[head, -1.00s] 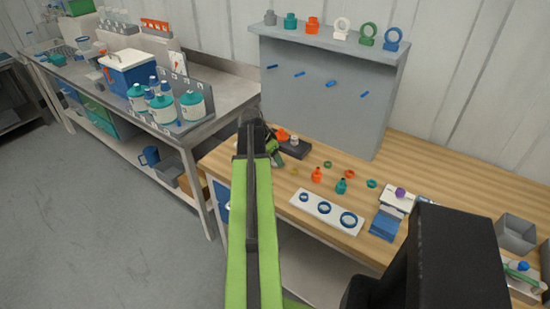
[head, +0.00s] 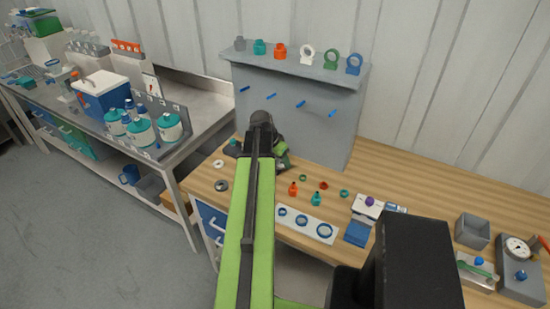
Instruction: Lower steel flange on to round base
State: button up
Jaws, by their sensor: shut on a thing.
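My gripper (head: 281,156) is over the back of the wooden bench, below the grey panel, mostly hidden behind my green arm. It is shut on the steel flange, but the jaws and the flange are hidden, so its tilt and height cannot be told. A dark grey ring (head: 221,185) and a white ring (head: 218,163) lie on the bench's left end, left of my arm. I cannot make out for sure which piece is the round base. A small dark piece with teal on it (head: 232,147) shows just left of my arm's end.
Orange (head: 293,189) and teal (head: 316,199) fittings and small rings stand right of my arm. A white plate with blue rings (head: 284,227) lies at the front edge. The grey panel (head: 300,110) rises behind.

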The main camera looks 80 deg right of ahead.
notch_tip(320, 180, up, 4)
jog(key=p, duration=0.4)
